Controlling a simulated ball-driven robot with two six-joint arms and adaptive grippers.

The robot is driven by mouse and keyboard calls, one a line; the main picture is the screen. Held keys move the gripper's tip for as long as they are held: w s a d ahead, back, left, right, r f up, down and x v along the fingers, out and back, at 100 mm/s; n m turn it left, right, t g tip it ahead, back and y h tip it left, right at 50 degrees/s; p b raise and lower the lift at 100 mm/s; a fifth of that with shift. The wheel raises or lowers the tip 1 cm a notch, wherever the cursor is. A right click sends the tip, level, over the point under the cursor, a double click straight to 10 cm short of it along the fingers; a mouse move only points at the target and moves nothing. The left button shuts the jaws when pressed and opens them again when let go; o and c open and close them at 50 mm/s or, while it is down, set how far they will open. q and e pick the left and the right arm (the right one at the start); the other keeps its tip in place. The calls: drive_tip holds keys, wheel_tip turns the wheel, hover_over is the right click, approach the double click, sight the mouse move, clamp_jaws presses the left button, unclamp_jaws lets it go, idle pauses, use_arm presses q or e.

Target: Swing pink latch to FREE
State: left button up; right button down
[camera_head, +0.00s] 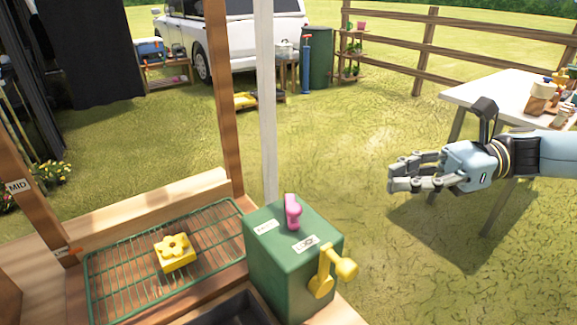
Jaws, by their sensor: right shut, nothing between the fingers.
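The pink latch (292,212) is on top of a green box (278,262) at the lower middle. Two small white labels lie on the box top: one at the latch's left (265,227), which seems to read FREE, and one in front of it at the right (306,244), which seems to read LOCK. I cannot tell for sure which label the latch is set to. My right gripper (391,178) is shut and empty in the air, to the right of the box and well apart from the latch. My left gripper is not in view.
A yellow crank (328,273) sticks out of the box's right side. A wire rack (122,279) with a yellow block (176,253) stands at left. A pale post (265,110) rises behind the box. A white table (474,96) is at right. Open grass lies between box and gripper.

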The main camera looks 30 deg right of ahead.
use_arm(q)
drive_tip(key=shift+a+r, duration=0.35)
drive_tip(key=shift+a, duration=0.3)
use_arm(e)
drive_tip(key=shift+w+d+r+n+g+h, duration=0.15)
drive_tip(key=shift+r+n+g, duration=0.15)
drive_tip(key=shift+r, duration=0.2)
drive_tip(key=shift+w+d+r+n+g+h, duration=0.1)
drive_tip(key=shift+r+n+g+h, duration=0.1)
drive_tip(key=shift+r+g, duration=0.25)
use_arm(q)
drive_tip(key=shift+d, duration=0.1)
use_arm(e)
drive_tip(key=b, duration=0.2)
approach(299, 205)
drive_tip(key=x, duration=0.5)
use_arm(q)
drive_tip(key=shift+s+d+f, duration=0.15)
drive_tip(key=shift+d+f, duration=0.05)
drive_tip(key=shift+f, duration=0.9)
use_arm(e)
drive_tip(key=shift+x, duration=1.1)
